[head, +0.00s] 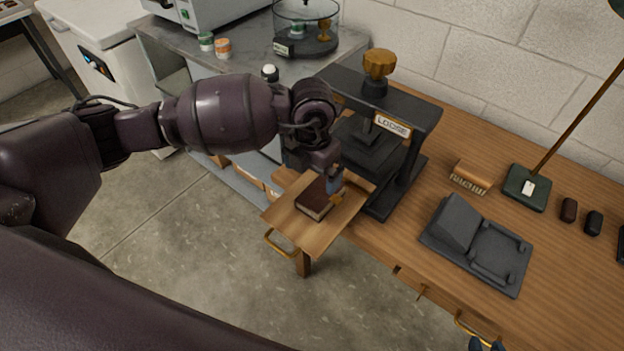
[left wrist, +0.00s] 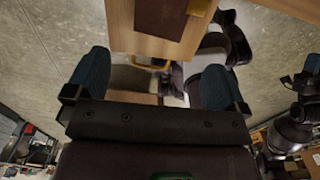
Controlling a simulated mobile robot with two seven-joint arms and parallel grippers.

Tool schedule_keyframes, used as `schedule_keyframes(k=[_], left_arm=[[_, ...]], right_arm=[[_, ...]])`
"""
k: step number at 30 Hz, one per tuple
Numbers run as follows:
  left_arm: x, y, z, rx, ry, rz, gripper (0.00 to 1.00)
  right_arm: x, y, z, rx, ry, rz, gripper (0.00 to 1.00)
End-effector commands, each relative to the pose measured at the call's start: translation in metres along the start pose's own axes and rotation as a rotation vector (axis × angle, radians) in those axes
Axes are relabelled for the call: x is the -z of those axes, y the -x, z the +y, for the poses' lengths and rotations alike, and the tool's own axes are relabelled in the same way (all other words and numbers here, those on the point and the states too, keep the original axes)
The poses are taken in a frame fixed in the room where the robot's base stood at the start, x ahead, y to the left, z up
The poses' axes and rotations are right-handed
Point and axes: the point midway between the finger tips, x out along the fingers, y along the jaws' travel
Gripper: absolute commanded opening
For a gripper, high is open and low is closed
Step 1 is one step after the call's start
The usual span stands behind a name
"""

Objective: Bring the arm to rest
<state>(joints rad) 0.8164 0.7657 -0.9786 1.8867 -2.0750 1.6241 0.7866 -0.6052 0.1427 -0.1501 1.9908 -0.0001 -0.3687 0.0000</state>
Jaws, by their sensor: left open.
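My left arm reaches in from the left in the head view, bent down at the wrist. My left gripper (head: 334,183) is above the small wooden pull-out board (head: 290,226), beside a dark brown book (head: 313,200) lying on it. In the left wrist view its two blue finger pads (left wrist: 152,82) stand wide apart with nothing between them. The book (left wrist: 160,18) and the board (left wrist: 120,38) show beyond the fingers there. What look like my right gripper's tips (head: 486,345) just show at the bottom edge of the head view; the rest is cut off.
A black press (head: 425,118) labelled "LOOSE" stands close right of my left gripper. On the wooden bench are a brush (head: 470,177), a dark grey cradle (head: 478,248) and a lamp base (head: 527,187). A grey counter with jars (head: 223,47) lies behind my arm. Open floor lies left of the board.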

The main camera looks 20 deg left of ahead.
Motion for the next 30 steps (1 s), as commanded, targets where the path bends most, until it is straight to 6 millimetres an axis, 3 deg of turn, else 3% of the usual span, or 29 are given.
schedule_keyframes(k=[20, 23, 27, 30], left_arm=[[0.001, 0.004, -0.003, 0.015, -0.003, 0.000, 1.00], [0.005, 0.000, -0.021, 0.103, -0.020, -0.006, 1.00], [0.016, -0.001, -0.074, 0.384, -0.046, -0.039, 1.00], [0.024, 0.011, -0.117, 0.642, -0.040, -0.083, 1.00]], right_arm=[[0.004, -0.002, 0.000, 0.001, 0.001, 0.007, 0.34], [0.001, 0.000, 0.000, 0.000, 0.000, 0.002, 0.34], [-0.002, 0.002, 0.000, -0.001, -0.001, -0.005, 0.34], [-0.003, 0.002, 0.000, -0.001, -0.001, -0.006, 0.34]])
